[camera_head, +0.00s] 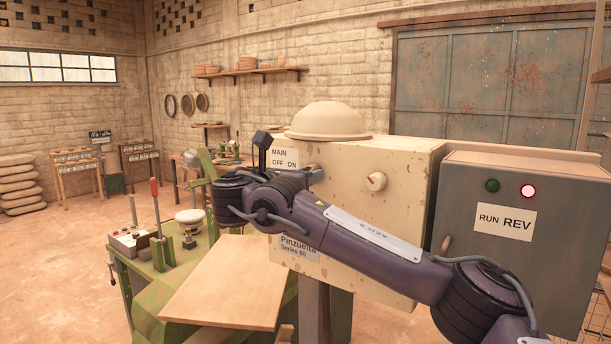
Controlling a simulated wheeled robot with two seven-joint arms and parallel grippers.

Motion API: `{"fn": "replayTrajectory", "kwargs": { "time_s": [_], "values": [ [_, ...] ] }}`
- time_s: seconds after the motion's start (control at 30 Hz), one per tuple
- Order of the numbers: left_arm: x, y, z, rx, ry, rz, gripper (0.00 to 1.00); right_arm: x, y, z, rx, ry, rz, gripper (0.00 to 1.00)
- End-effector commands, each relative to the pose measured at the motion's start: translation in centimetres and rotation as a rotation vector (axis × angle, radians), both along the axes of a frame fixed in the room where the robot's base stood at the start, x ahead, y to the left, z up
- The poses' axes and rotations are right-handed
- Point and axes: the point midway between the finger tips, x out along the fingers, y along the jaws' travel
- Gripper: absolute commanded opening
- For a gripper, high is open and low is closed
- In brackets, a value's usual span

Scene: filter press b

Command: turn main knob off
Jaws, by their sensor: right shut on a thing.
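The cream machine box (400,190) carries a white label (284,158) reading "MAIN OFF ON". My right arm crosses in front of the box from the lower right, and its wrist bends back toward the panel below the label. My right gripper (303,177) is at the main knob (314,172) and shut on it. The arm and wrist hide most of the knob and the fingers, so the knob's pointing direction cannot be told. My left gripper is not in view.
A wooden board (225,285) lies on the green machine.

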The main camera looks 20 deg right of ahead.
Motion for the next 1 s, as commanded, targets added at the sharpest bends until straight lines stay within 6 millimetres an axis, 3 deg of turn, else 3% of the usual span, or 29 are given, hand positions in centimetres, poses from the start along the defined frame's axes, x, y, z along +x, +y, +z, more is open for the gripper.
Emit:
{"fn": "replayTrajectory", "kwargs": {
  "time_s": [0.47,1.0],
  "values": [
    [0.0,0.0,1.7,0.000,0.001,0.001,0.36,0.0,0.0,0.2,-0.228,0.295,0.001,0.06],
    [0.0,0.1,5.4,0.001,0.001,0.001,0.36,-0.1,0.0,0.4,-0.546,0.701,0.001,0.06]
  ]
}}
